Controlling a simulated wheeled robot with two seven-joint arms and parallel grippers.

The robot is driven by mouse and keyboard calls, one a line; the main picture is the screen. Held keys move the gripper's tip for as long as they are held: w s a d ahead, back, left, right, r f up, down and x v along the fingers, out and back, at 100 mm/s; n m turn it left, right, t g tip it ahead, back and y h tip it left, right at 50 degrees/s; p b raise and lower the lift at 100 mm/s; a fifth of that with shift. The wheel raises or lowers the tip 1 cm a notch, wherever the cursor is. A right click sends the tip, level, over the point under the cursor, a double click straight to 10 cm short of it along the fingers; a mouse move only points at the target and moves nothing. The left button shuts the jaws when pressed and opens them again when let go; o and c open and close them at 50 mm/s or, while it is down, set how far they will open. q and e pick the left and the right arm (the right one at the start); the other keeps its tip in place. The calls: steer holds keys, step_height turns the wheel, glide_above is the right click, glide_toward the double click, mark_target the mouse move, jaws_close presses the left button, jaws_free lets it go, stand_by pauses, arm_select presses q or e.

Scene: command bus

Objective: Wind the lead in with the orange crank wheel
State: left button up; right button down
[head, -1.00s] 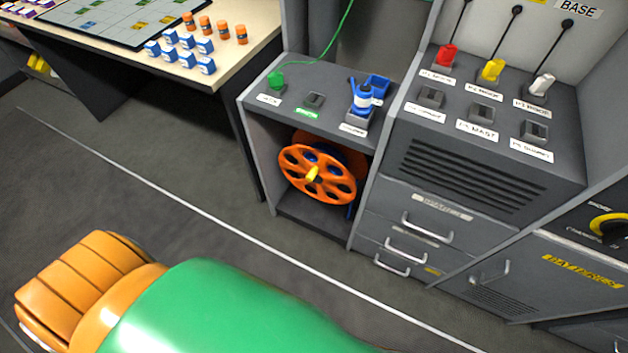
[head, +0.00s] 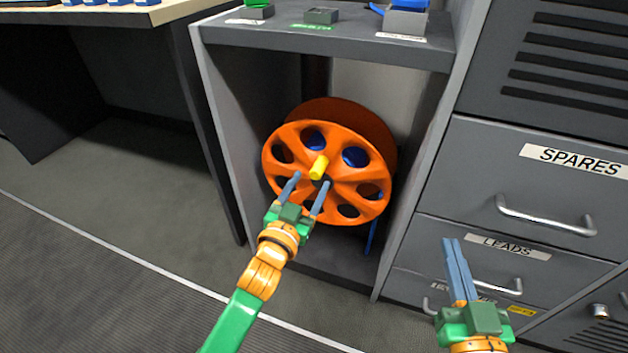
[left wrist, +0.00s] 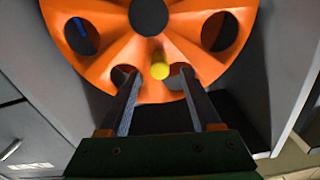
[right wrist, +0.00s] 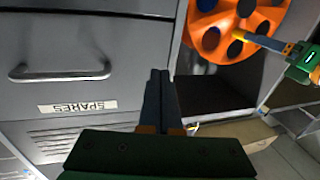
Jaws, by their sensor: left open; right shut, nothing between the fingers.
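The orange crank wheel (head: 347,185) stands upright in the open bay of the grey cabinet, with round holes and a yellow handle (head: 319,167). Blue shows through some of its holes, and a blue lead (head: 371,236) hangs below it at the right. My left gripper (head: 307,184) is open in front of the wheel, its fingers pointing at it just below the handle. In the left wrist view the handle (left wrist: 160,71) lies between and beyond the fingertips; contact cannot be told. My right gripper (head: 452,243) is shut and empty in front of the drawers, right of the bay.
Drawers labelled SPARES and LEADS with bar handles (head: 545,219) are right of the bay. The bay's side walls (head: 225,120) flank the wheel closely. The cabinet top (head: 330,38) carries small sockets. A desk (head: 165,12) stands at the left, with open floor below it.

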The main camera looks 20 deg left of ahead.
mark_target(315, 177)
arm_select(q)
steer(key=w+b, duration=0.1)
steer(key=w, duration=0.3)
steer(key=shift+w+d+f, duration=0.1)
steer(key=shift+w, duration=0.2)
jaws_close()
arm_select(e)
steer(key=s+r+t+y, duration=0.1)
steer(key=s+r+t, duration=0.1)
steer(key=r, duration=0.3)
steer(key=s+r+n+t+y, duration=0.1)
steer(key=s+r+t+y, duration=0.1)
steer(key=r+t, duration=0.2)
steer(key=shift+a+r, duration=0.35)
steer(key=shift+r, duration=0.55)
